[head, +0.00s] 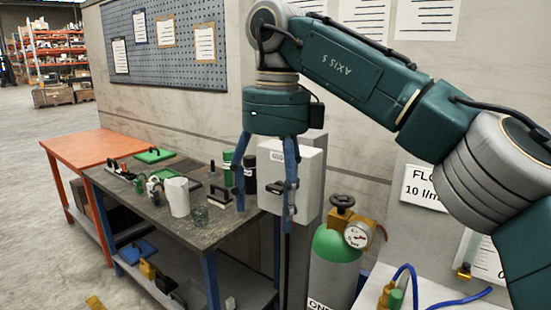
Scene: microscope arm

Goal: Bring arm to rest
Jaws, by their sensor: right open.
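My right arm (345,68) comes in from the right, high across the view, in dark green and grey. Its wrist bends down, and my right gripper (264,212) hangs with its two blue fingers pointing downward. The fingers are spread apart with nothing between them. The gripper hangs in front of the right end of the dark workbench (222,226) and a pale wall box (305,185), which it partly hides. I cannot tell whether it touches anything, but it looks clear. My left gripper is out of view. I see no microscope.
A green-topped gas cylinder (334,250) with a gauge (357,236) stands right of the gripper. An orange table (98,146) adjoins the bench. Open floor lies at left.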

